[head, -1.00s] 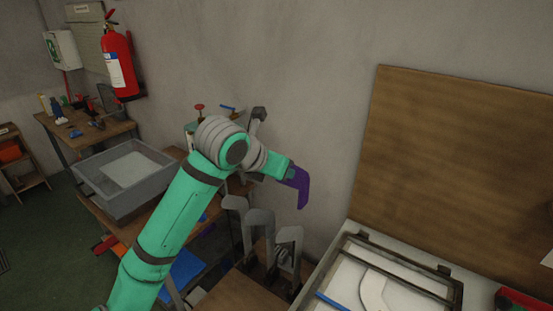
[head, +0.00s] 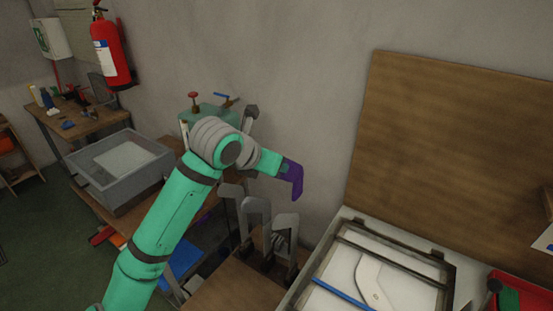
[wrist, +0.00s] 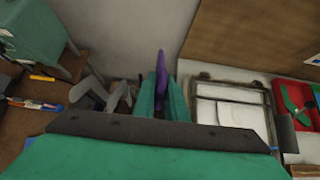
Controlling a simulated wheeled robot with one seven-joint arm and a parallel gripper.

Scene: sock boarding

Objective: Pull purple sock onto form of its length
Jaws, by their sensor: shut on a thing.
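The purple sock (head: 293,179) hangs from my gripper (head: 283,168) in the head view, its foot end pointing down. In the wrist view the sock (wrist: 161,84) stands edge-on between the two green fingers of my gripper (wrist: 161,98), which is shut on it. Several grey sock forms stand in a row on a wooden bench below the sock. One form (head: 285,235) is at the right of the row, another form (head: 255,215) is beside it, and a third form (head: 231,195) is farther left. The sock is above the forms and apart from them. The forms also show left of my gripper in the wrist view (wrist: 117,97).
A framed white panel (head: 375,280) lies right of the forms, with a brown board (head: 455,150) on the wall behind. A red bin (head: 515,290) is at the far right. A grey tray (head: 122,170) and a green machine (head: 210,115) stand to the left.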

